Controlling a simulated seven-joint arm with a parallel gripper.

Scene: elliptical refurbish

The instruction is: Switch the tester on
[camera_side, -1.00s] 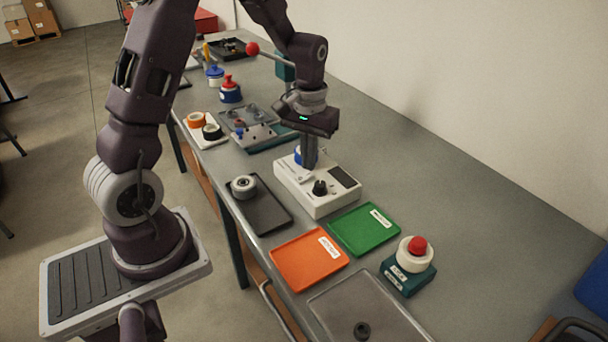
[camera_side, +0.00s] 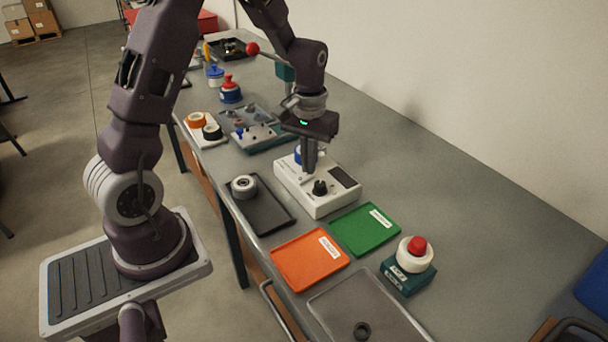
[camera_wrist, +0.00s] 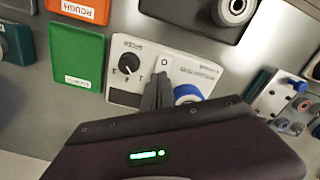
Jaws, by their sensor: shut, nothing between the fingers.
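The tester (camera_side: 318,190) is a white box on the bench, with a black knob (camera_side: 320,187), a dark display (camera_side: 344,176) and a blue round part at its far end. My gripper (camera_side: 309,172) is shut and empty, pointing down over the tester's top. In the wrist view its fingertips (camera_wrist: 160,80) are beside the O-marked piece and partly cover it. Whether they touch it, I cannot tell.
A green tray (camera_side: 366,229), an orange tray (camera_side: 309,259) and a red-button box (camera_side: 408,266) lie nearer the camera. A dark tray with a round part (camera_side: 264,212) is left of the tester. A fixture plate (camera_side: 258,137) stands behind it. The bench to the right is clear.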

